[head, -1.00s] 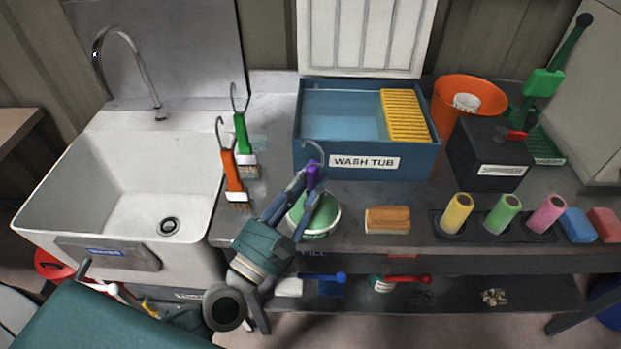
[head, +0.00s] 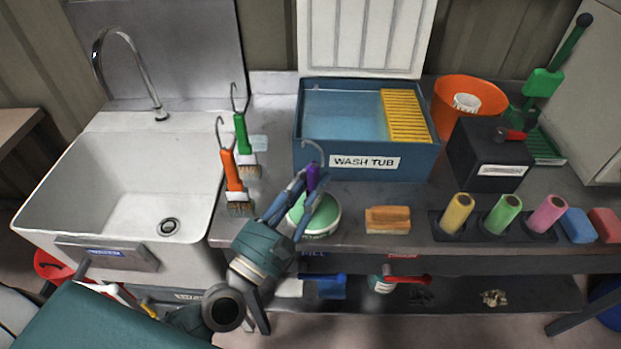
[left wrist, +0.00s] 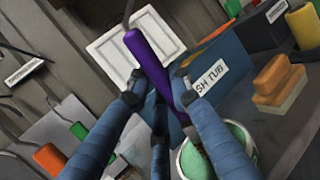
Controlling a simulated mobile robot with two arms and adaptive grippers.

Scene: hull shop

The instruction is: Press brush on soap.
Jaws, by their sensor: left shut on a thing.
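The brush has a purple handle (head: 312,177) with a metal hook on top. My left gripper (head: 307,192) is shut on this handle, which also shows between the fingers in the left wrist view (left wrist: 147,60). The green soap (head: 317,217) fills a round white bowl on the bench; it also shows in the left wrist view (left wrist: 218,142). The gripper is over the left side of the bowl. The brush's lower end points down toward the soap. The fingers hide most of its bristle end, so I cannot tell whether it touches the soap. My right gripper is not in view.
The blue wash tub (head: 330,168) stands just behind the bowl. An orange-handled brush (head: 232,172) and a green-handled brush (head: 242,135) are to the left, beside the white sink (head: 90,170).

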